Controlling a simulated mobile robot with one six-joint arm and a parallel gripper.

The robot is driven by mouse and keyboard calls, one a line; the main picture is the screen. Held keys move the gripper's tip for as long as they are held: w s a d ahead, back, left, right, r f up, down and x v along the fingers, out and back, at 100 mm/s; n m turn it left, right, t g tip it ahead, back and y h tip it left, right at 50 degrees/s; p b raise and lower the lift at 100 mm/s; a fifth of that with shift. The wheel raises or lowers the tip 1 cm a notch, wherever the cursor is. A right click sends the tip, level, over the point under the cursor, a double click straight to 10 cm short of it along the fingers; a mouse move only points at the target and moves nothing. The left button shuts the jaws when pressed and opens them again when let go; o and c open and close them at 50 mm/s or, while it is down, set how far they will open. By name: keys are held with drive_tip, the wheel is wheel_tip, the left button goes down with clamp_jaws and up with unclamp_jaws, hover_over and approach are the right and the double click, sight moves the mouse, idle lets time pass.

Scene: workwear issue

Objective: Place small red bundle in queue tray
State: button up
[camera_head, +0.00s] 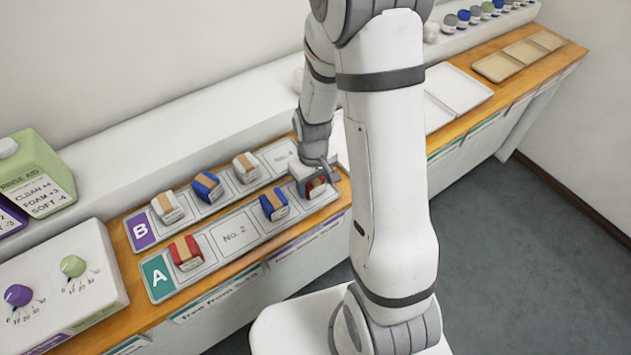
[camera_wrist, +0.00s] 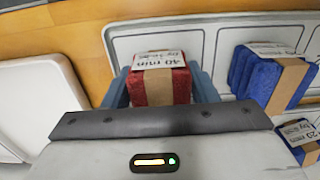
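A red bundle with a tan band and a white label reading "40 min" (camera_wrist: 158,85) is between the two fingers of my gripper (camera_wrist: 160,92) in the wrist view. The fingers lie close along both its sides; whether they press on it is unclear. In the head view my gripper (camera_head: 318,175) is at the right end of the row marked A (camera_head: 210,265), over this red bundle (camera_head: 317,188), partly hidden. Another red bundle (camera_head: 187,253) sits at the left end of row A. No tray in view is legibly marked as the queue tray.
Blue bundles stand in row A (camera_head: 274,204) and row B (camera_head: 207,187), with white bundles also in B. An empty white tray (camera_head: 458,92) and a tan divided tray (camera_head: 520,56) lie farther right. A dial box (camera_head: 60,290) is at the left.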

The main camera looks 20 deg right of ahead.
drive_tip(key=o, duration=0.4)
drive_tip(key=shift+c, duration=0.2)
wheel_tip(320, 180, up, 12)
drive_tip(key=s+r+m+t, duration=0.3)
drive_tip(key=s+r, duration=0.9)
drive_tip(key=s, duration=0.1)
drive_tip(key=shift+s+d+m, duration=0.2)
drive_tip(key=shift+s+m, duration=0.1)
drive_tip(key=shift+s, duration=0.05)
